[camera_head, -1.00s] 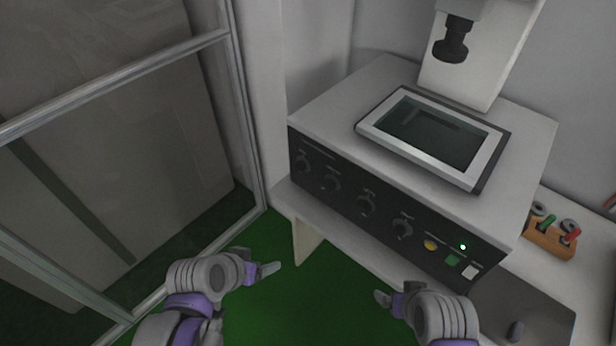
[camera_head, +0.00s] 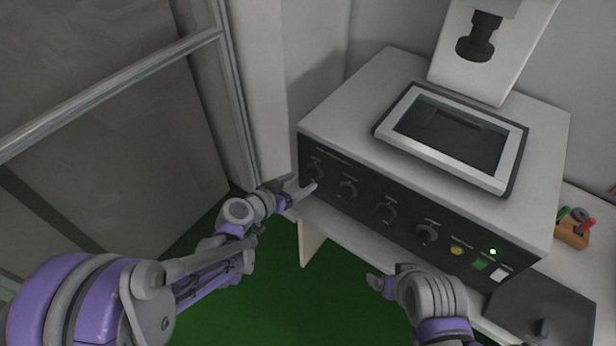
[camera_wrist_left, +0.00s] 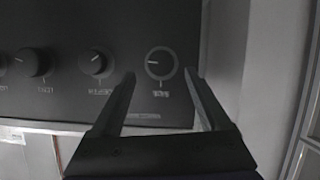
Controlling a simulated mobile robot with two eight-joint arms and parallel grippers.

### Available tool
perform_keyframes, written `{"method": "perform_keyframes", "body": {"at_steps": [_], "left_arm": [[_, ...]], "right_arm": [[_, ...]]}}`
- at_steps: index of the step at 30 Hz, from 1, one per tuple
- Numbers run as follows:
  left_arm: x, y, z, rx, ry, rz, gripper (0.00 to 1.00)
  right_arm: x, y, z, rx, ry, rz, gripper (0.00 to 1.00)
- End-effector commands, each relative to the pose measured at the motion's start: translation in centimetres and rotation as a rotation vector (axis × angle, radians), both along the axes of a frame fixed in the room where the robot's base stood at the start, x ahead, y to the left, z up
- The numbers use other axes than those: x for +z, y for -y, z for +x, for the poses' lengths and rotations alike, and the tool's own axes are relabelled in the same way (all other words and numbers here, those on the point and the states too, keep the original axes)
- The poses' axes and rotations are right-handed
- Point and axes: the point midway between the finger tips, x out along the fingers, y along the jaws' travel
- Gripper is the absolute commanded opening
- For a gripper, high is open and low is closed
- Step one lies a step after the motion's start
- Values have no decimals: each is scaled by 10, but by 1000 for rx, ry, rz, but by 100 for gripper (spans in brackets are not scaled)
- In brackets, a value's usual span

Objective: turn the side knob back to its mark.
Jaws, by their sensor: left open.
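The black control panel (camera_head: 360,212) on the front of the machine carries a row of dark knobs. The end knob (camera_head: 315,168) is at the panel's left edge in the head view. In the left wrist view this knob (camera_wrist_left: 161,63) has a white line pointing left, and a pale arc and a label beside it. My left gripper (camera_head: 304,187) is open and empty, in front of the end knob. In the wrist view its fingers (camera_wrist_left: 160,100) point towards the knob, one to each side, and seem short of it. My right gripper (camera_head: 378,284) hangs below the panel; its jaw gap is unclear.
Another knob (camera_wrist_left: 97,62) sits beside the end knob. A yellow button (camera_head: 457,250), a green button (camera_head: 480,264) and a white button (camera_head: 500,274) are at the panel's right. A glass-panelled frame (camera_head: 110,95) stands left. Green floor is open below.

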Motion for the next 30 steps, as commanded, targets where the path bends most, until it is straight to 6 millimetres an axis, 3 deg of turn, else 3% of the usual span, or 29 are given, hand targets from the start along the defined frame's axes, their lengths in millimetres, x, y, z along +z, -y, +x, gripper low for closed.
{"method": "perform_keyframes", "body": {"at_steps": [9, 20, 30], "left_arm": [[-16, 25, 31, 0, -1, -1, 79], [-18, 27, 35, 1, -1, 0, 79], [-18, 27, 34, 1, -1, 0, 18]], "right_arm": [[0, 0, 0, 0, 0, 0, 92], [0, 0, 0, 0, 0, 0, 92], [0, 0, 0, 0, 0, 0, 92]]}}
